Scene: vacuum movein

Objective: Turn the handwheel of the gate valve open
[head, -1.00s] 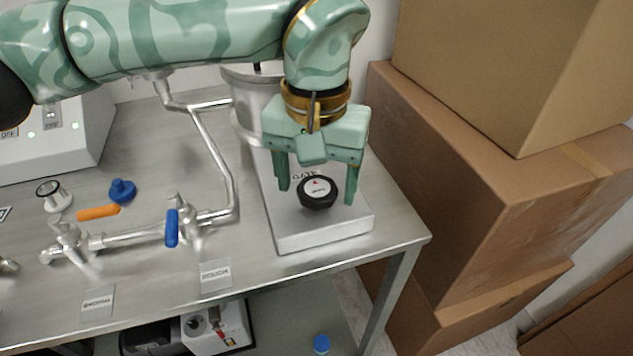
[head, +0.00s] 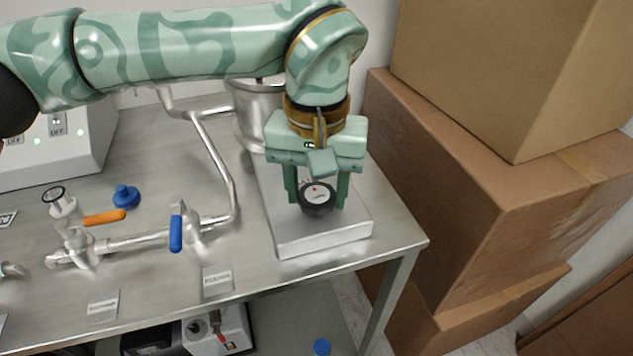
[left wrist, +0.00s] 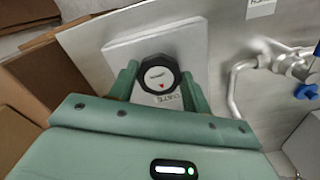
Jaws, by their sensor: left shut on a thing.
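The black handwheel (head: 318,198) of the gate valve, with a white cap and a small red mark, sits above a pale base block (head: 322,232) at the right end of the table. My left gripper (head: 318,200) reaches down over it, its two green fingers shut on the wheel from both sides. The left wrist view also shows the handwheel (left wrist: 158,75) between the fingertips, with part of a "GATE" label beside it. The valve body below the wheel is hidden. My right gripper is in neither view.
Stacked cardboard boxes (head: 460,190) stand close to the table's right edge. On the table are pipes with a blue lever (head: 175,233) and an orange lever (head: 104,217), a blue knob (head: 126,196), a metal vessel (head: 258,105) and a switch box (head: 60,140).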

